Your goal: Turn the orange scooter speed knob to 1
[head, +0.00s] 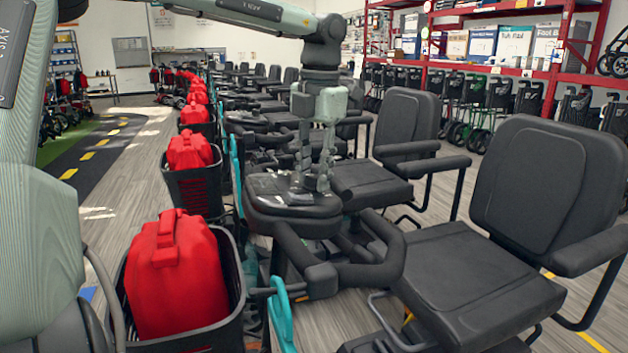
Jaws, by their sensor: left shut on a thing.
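My left gripper (311,188) points straight down onto the console (268,204) of a scooter in the near row. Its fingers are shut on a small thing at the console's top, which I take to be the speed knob. The knob is hidden by the fingertips, so its setting and markings cannot be read. The scooter's black handlebar (355,270) curves in front of the console. The trim I can see near this scooter is teal (281,318); I see no orange body part. My right gripper is not in view.
A black basket (237,268) with a red bag (176,278) stands left of the console. Black seats (480,282) with armrests fill the right. More scooters and red bags (189,150) line up behind. Red shelving (566,40) stands at the back right.

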